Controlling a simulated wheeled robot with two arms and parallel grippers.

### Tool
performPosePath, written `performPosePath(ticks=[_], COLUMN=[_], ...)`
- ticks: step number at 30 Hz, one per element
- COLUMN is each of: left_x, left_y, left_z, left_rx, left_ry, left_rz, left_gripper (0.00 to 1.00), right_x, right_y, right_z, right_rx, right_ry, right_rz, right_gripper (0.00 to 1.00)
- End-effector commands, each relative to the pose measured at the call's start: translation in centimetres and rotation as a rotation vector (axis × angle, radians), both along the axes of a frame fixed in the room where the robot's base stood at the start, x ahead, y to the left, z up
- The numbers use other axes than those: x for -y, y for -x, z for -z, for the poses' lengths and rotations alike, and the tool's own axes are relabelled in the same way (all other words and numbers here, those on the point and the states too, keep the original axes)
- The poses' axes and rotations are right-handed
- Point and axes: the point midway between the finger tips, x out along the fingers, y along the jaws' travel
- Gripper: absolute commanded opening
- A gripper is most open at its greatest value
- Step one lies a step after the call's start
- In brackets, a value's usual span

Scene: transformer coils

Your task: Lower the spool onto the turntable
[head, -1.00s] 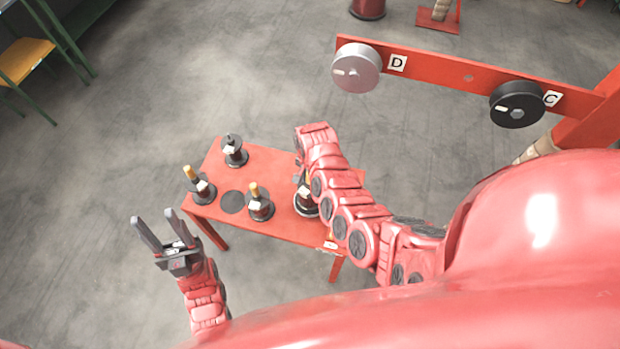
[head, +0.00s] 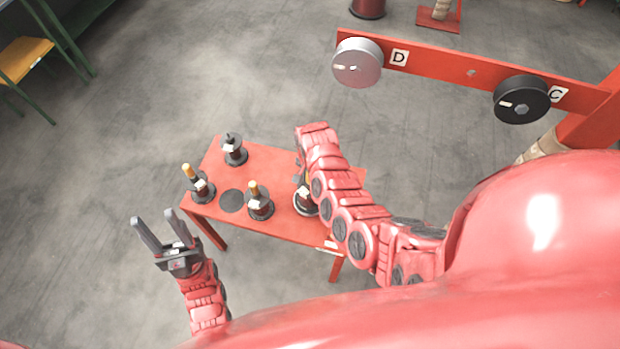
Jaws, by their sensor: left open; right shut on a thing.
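A dark spool (head: 304,201) is on or just above the right part of the red table (head: 275,162), partly covered by my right arm. A pale round rim (head: 303,213) shows under it, possibly the turntable; I cannot tell whether they touch. My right arm bends down over this spot. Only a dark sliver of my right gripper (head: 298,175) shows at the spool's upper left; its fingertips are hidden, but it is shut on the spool. My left gripper (head: 157,227) is open and empty, off the table's front left corner.
Several other spools stand on the table: back (head: 234,150), left (head: 200,185) and middle (head: 260,203). A flat dark disc (head: 231,201) lies bare between two of them. A red beam (head: 445,67) with discs marked D and C crosses the upper right.

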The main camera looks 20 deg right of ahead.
Motion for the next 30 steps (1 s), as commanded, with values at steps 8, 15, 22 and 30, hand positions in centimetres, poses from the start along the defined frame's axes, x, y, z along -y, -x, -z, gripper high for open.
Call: performPosePath(ticks=[8, 15, 22, 30], left_x=[0.0, 0.0, 0.0, 0.0], left_y=[0.0, 0.0, 0.0, 0.0], left_z=[0.0, 0.0, 0.2, 1.1], left_rx=[0.0, 0.0, 0.0, 0.0], left_ry=[0.0, 0.0, 0.0, 0.0], left_rz=[0.0, 0.0, 0.0, 0.0], left_gripper=[0.5, 0.5, 0.5, 0.5], right_x=[0.0, 0.0, 0.0, 0.0], right_y=[-0.1, 0.0, -0.1, -0.2], right_z=[-0.1, 0.0, -0.2, -2.8], right_rx=[0.001, 0.001, 0.002, 0.006], right_ry=[0.0, 0.001, 0.001, 0.0], right_rz=[0.0, 0.0, -0.001, 0.001], right_gripper=[0.6, 0.74, 0.74, 0.74])
